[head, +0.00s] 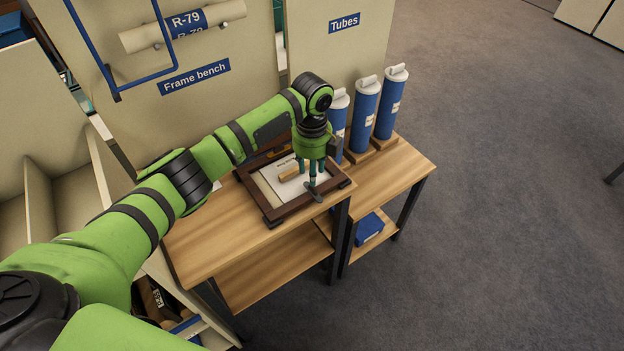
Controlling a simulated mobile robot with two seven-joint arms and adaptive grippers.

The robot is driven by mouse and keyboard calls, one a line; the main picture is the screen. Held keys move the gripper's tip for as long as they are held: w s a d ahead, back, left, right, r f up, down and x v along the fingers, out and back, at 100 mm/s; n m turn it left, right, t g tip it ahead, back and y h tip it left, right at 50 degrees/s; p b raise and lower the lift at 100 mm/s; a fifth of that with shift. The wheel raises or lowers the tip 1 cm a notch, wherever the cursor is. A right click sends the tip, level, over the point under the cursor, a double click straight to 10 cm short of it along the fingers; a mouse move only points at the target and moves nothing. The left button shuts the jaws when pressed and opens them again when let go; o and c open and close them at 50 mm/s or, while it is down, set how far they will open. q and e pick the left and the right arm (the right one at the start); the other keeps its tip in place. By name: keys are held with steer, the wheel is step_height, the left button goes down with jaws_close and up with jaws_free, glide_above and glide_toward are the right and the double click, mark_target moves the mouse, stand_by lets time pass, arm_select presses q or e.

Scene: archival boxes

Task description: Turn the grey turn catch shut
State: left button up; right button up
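A dark wooden frame (283,216) lies flat on the bench, with a pale sheet and a small light-wood block (291,174) inside it. A small grey piece that looks like the turn catch (315,194) sits at the frame's near right edge. My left gripper (312,182) points down over it, its teal fingertips just above or touching it; I cannot tell which. The fingers overlap in this view, so their opening is unclear. The catch's exact angle is too small to read. My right gripper is not in view.
The wooden bench (222,240) has clear top to the left of the frame. Several blue tubes with white caps (365,115) stand behind right on a neighbouring bench (400,170). A blue box (369,229) sits on its lower shelf. Upright panels (235,90) rise behind.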

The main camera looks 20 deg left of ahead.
arm_select(q)
step_height(320, 180, up, 6)
stand_by(0.6)
